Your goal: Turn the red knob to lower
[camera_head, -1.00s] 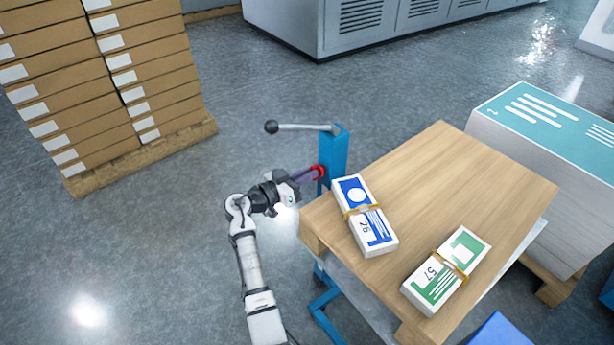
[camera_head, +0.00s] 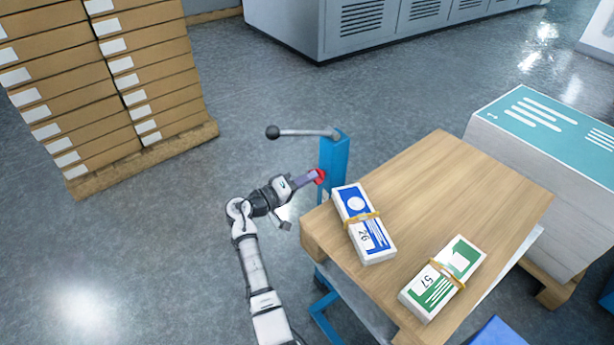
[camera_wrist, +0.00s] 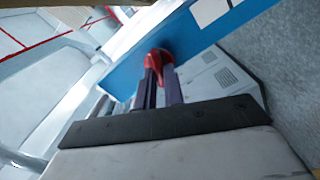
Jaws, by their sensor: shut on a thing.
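The red knob (camera_head: 320,176) sits on the left side of the blue post (camera_head: 334,160), near the table's far left corner. My gripper (camera_head: 314,177) reaches it from the left, at the end of the white and black arm. In the wrist view the two dark purple fingers (camera_wrist: 158,72) are shut on the red knob (camera_wrist: 157,60), one on each side. The blue post (camera_wrist: 200,42) runs diagonally behind it there. The knob's far face and any marking of its setting are hidden.
A grey lever (camera_head: 304,132) with a black ball tops the post. The wooden table (camera_head: 440,190) holds a blue-printed bundle (camera_head: 364,222) and a green-printed bundle (camera_head: 442,278). Stacked boxes (camera_head: 110,80) stand at the left. Open floor lies left of my arm.

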